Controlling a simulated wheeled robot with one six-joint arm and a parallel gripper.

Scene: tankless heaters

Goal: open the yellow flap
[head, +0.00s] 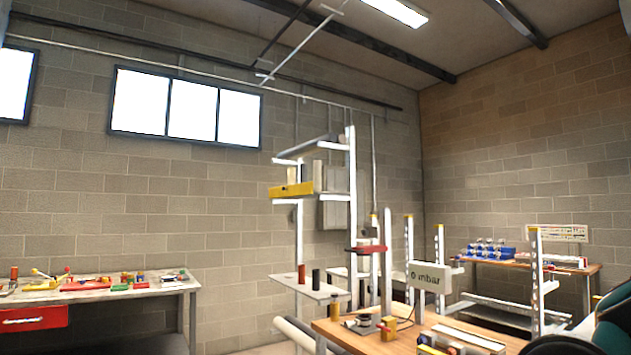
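A yellow flap-like panel (291,190) shows near the middle of the head view. It sits at the front left of a raised shelf on a tall white rack (351,190). It looks shut, with its face upright, but it is small and I cannot make out a hinge or handle. Small grey and tan cylinders stand just behind and beside it. My gripper is not in view, so its place relative to the flap does not show.
A lower shelf (310,289) holds several small cylinders. A wooden workbench (460,328) with an "mbar" gauge box (428,276) stands front right. A grey bench (100,292) with a red drawer (34,318) is at left. A dark teal object (612,325) fills the lower right corner.

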